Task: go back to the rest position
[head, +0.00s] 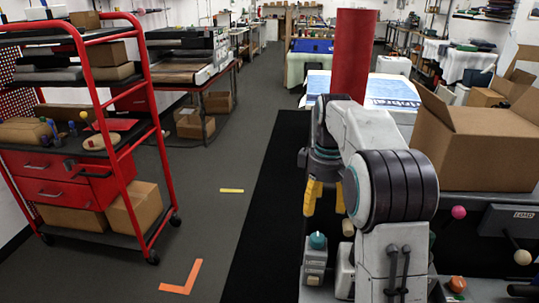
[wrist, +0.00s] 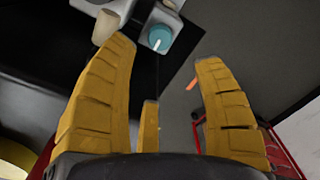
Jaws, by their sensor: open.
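My gripper (head: 324,196) shows in the head view as yellow fingers hanging down below the bent grey and white arm. In the wrist view its yellow fingers (wrist: 172,75) are spread apart, with nothing between them. The gripper is open and empty. Part of it is hidden behind my arm in the head view.
A red shelf cart (head: 128,185) with boxes stands at the left. An open cardboard box (head: 475,150) is at the right, close to my arm. A red column (head: 353,55) rises behind the arm.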

